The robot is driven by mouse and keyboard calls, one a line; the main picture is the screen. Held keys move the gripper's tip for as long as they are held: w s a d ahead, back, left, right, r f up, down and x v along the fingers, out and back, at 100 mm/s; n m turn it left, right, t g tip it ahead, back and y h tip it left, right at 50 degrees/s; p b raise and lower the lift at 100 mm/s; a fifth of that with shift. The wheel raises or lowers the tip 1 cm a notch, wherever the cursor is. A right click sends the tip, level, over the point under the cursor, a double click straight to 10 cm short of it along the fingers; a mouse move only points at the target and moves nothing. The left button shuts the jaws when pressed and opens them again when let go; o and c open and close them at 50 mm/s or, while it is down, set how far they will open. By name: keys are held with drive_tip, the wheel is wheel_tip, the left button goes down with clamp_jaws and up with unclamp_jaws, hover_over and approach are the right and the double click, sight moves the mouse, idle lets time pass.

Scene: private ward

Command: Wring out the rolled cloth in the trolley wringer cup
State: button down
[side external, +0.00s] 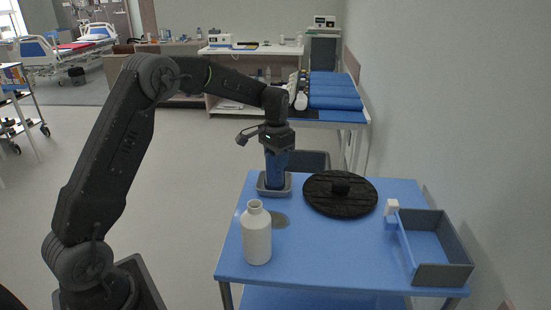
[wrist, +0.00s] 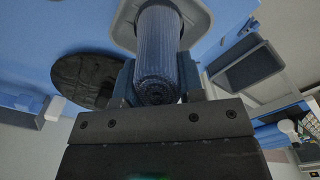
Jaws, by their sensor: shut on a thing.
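The rolled cloth (side external: 277,172) is a blue ribbed roll, standing roughly upright at the far left of the blue trolley top (side external: 315,238). Its lower end is inside the grey wringer cup (side external: 262,189). My gripper (side external: 278,152) is above the cup and shut on the cloth's upper part. In the wrist view, my gripper's fingers (wrist: 156,88) are on both sides of the cloth (wrist: 158,45), and the pale cup rim (wrist: 203,18) surrounds its far end. The cup's inside and the cloth's bottom are hidden.
A round black lid (side external: 322,205) with a knob lies right of the cup. A grey and blue open bin (side external: 443,273) is at the right edge. The trolley's front middle is clear.

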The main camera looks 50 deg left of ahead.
drive_tip(key=shift+f, duration=0.25)
drive_tip(key=m, duration=0.5)
drive_tip(key=shift+s+d+r, duration=0.1)
drive_tip(key=shift+d, duration=0.05)
drive_tip(key=n, duration=0.5)
drive_tip(key=shift+r, duration=2.75)
